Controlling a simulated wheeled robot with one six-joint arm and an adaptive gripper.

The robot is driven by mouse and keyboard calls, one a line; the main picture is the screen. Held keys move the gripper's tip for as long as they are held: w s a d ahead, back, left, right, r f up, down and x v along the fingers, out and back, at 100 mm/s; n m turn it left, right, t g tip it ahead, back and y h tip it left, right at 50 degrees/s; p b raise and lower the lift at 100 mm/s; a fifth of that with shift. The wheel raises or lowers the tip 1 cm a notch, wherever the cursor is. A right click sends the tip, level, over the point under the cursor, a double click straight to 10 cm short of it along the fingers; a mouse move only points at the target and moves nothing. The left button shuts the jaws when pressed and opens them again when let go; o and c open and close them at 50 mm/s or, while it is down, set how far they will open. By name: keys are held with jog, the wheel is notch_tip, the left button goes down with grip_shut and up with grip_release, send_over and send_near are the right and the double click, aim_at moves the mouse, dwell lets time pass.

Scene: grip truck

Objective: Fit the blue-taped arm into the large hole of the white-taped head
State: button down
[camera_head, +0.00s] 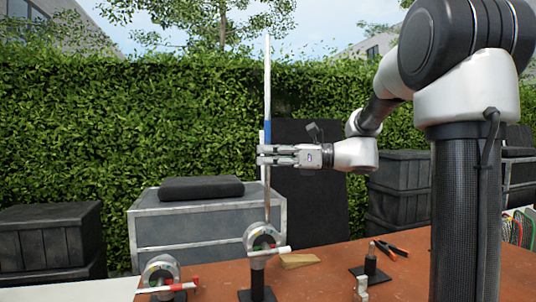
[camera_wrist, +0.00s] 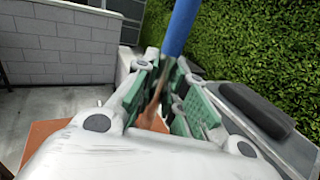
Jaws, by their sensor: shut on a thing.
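The blue-taped arm is a long thin rod, upright in the head view, with a blue band (camera_head: 267,132); the band also shows in the wrist view (camera_wrist: 180,30). My gripper (camera_head: 262,155) is shut on the rod just below the band; in the wrist view its green-padded fingers (camera_wrist: 165,95) close around it. The white-taped head (camera_head: 257,236) is a round metal clamp with a white handle on a black stand. The rod's lower end is at the top of this head; I cannot tell whether it is inside the large hole. The hole is hard to make out.
A second, lower clamp head (camera_head: 160,268) with a red handle stands to the left. A wooden block (camera_head: 298,260), a small black stand (camera_head: 370,266) and pliers (camera_head: 393,249) lie to the right on the red-brown table (camera_head: 320,282). A grey chest (camera_head: 200,225) stands behind.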

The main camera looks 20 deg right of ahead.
jog(key=shift+f, duration=1.65)
jog(key=shift+f, duration=2.15)
jog(key=c, duration=1.4)
grip_release()
send_near(269, 184)
jog(key=shift+s+d, duration=0.15)
jog(key=shift+d, duration=0.8)
